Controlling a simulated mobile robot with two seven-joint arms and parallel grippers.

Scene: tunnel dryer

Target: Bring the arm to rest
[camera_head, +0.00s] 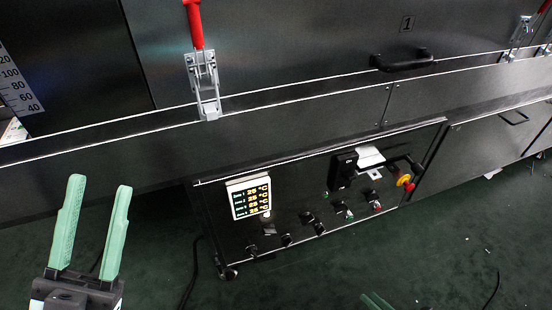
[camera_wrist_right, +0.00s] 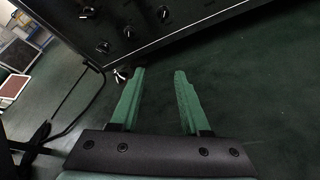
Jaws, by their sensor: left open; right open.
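My left gripper (camera_head: 97,207) shows at the lower left of the head view, with two green fingers spread apart and nothing between them. It is in front of the dark dryer (camera_head: 300,105), apart from it. My right gripper (camera_wrist_right: 157,72) fills the lower middle of the right wrist view, its green fingers apart and empty above the dark green floor. In the head view only the tips of its fingers show at the bottom edge. The rest of the right arm is out of the head view.
A control panel (camera_head: 300,229) with knobs and a lit temperature display (camera_head: 249,197) is low on the dryer. A red-handled clamp (camera_head: 203,75) and black handle (camera_head: 403,60) are above. A cable (camera_wrist_right: 80,117) hangs left in the wrist view. Open floor (camera_head: 440,250) lies at right.

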